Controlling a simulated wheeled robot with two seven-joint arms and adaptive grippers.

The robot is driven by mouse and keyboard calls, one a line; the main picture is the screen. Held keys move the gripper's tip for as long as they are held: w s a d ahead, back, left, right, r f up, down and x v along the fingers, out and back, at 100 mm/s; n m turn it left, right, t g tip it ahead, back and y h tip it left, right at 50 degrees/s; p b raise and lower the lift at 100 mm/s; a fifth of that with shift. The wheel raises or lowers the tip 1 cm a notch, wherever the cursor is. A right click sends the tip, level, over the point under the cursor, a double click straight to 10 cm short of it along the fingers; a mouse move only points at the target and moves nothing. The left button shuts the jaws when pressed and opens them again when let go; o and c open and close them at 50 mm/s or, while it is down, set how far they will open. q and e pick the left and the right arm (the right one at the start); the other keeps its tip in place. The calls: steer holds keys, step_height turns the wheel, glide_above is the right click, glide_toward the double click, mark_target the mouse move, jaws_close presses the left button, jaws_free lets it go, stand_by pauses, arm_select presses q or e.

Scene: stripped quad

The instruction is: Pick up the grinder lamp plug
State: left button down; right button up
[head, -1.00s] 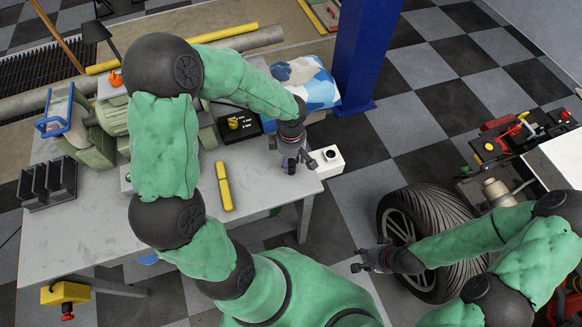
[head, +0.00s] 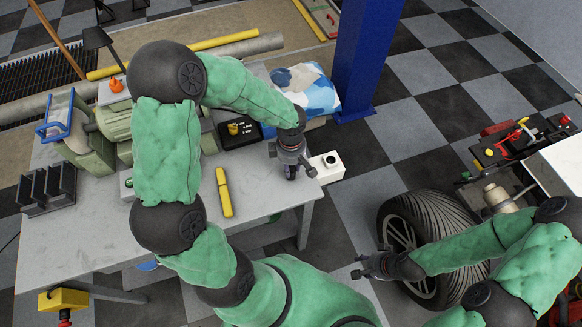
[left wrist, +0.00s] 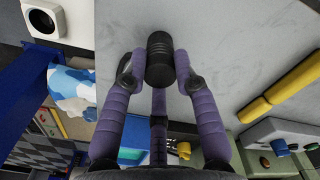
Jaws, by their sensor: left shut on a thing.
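The plug (left wrist: 159,60) is a black, ribbed, short cylinder. In the left wrist view it sits between the purple fingers of my left gripper (left wrist: 158,80), which is shut on it. In the head view my left gripper (head: 291,172) points down at the right end of the grey table, and the plug is mostly hidden by the fingers. I cannot tell whether the plug touches the tabletop. My right gripper (head: 358,268) is empty and looks open, off the table near the tyre.
The grey table (head: 95,235) bears a yellow tool (head: 224,192), a black box (head: 240,129), a green machine (head: 90,145) and a black rack (head: 46,189). A white box (head: 328,167) stands beyond the right edge. A blue post (head: 362,60) rises behind. The table's front middle is clear.

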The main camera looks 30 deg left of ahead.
arm_select(q)
steer(key=shift+r, duration=0.45)
step_height(320, 180, up, 2)
steer(key=shift+r+p, duration=0.25)
steer(key=shift+p, duration=0.25)
steer(key=s+d+r+p, duration=0.2)
steer(key=s+r+p, duration=0.1)
steer(key=s+r, duration=0.6)
steer(key=shift+s+d+r, duration=0.15)
steer(key=shift+s+d, duration=0.05)
steer(key=shift+s, duration=2.2)
steer(key=shift+w, duration=0.1)
steer(key=b, duration=0.2)
glide_above(291, 167)
steer(key=d, duration=0.5)
steer(key=shift+d, duration=0.15)
